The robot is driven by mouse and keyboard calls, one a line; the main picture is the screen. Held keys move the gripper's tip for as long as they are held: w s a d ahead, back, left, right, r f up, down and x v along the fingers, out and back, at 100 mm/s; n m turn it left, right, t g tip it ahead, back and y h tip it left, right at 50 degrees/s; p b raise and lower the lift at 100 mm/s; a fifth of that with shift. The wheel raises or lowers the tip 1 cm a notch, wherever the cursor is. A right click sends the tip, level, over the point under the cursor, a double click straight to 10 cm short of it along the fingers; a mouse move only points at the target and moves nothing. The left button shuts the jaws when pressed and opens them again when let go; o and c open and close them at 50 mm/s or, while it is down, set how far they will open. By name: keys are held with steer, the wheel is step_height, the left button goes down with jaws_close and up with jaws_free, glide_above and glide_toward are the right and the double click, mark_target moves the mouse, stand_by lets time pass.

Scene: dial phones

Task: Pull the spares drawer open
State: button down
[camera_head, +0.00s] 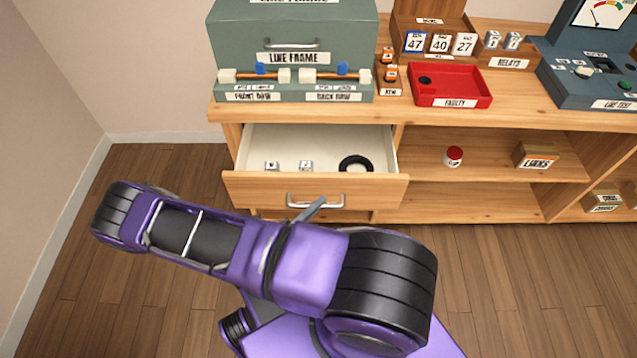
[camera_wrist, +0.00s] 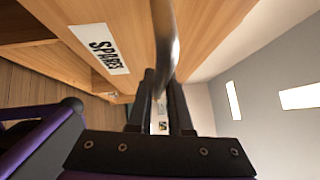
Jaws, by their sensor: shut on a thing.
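The spares drawer (camera_head: 240,188) is pulled out from the wooden bench, with its white interior in view. Inside it lie two small white blocks (camera_head: 306,165) and a black ring (camera_head: 356,163). Its metal bar handle (camera_head: 316,204) is on the drawer front. In the wrist view, the drawer front carries a label reading SPARES (camera_wrist: 99,48). My gripper (camera_wrist: 160,85) is shut on the handle (camera_wrist: 165,40), which passes between its fingers. In the head view my arm hides most of the gripper; only a grey part shows at the handle.
The green line frame cabinet (camera_head: 290,30) and a red faulty tray (camera_head: 449,85) stand on the bench top. To the right, the open shelf holds a red-lidded jar (camera_head: 453,156) and a lamps box (camera_head: 537,156). The wooden floor (camera_head: 530,290) in front is clear.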

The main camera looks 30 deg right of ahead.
steer(key=s+a, duration=0.3)
steer(key=s, duration=0.2)
steer(key=shift+s+a, duration=0.25)
steer(key=shift+s, duration=0.1)
steer(key=c, duration=0.8)
jaws_free()
steer(key=shift+c, duration=0.2)
steer(key=b+v, duration=0.2)
steer(key=v, duration=1.5)
steer(key=shift+a, duration=0.2)
